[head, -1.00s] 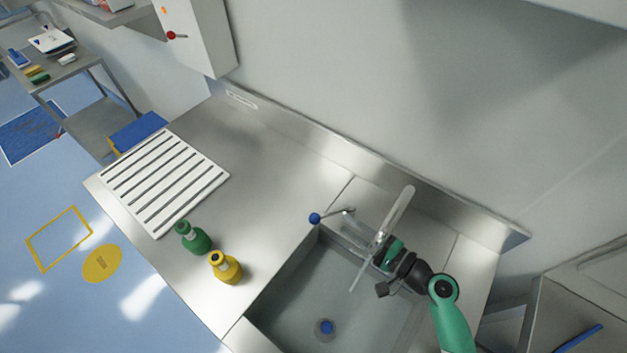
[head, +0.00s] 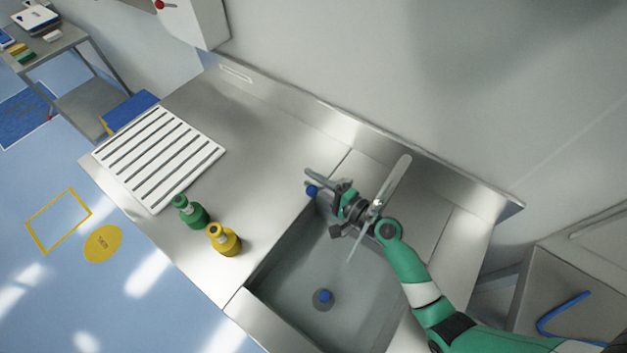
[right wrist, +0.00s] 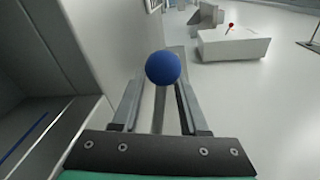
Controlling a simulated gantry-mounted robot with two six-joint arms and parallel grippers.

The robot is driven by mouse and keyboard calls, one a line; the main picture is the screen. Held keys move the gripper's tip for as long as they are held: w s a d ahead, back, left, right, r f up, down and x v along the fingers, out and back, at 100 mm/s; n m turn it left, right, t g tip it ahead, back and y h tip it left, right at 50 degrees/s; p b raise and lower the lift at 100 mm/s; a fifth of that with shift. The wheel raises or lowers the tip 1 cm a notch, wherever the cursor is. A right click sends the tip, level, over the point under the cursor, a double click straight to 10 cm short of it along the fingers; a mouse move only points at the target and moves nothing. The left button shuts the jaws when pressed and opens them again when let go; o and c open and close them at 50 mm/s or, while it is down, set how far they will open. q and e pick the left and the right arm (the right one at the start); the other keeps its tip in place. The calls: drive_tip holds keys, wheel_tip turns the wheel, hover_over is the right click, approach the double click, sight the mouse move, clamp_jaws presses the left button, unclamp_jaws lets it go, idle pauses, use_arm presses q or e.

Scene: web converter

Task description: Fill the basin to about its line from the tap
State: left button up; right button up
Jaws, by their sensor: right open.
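The basin (head: 290,278) is a grey sunken sink in the steel counter. A blue-topped plug or drain piece (head: 324,297) shows on its floor. I cannot make out a fill line or a water level. The pale tap spout (head: 393,182) reaches over the basin. A thin pale streak, perhaps water, runs below its end. The tap lever's blue ball knob (head: 311,191) is at the basin's back left corner. My right gripper (head: 316,183) is open at this knob. In the right wrist view the knob (right wrist: 163,67) appears between the fingertips; contact is unclear. My left gripper is out of view.
A yellow bottle (head: 224,240) and a green bottle (head: 190,211) stand left of the basin. A white slatted drainboard (head: 160,160) lies farther left. The wall and raised backsplash (head: 330,119) bound the counter behind. The counter between drainboard and tap is clear.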

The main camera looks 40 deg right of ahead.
drive_tip(key=shift+c, duration=0.2)
clamp_jaws()
idle(1.0)
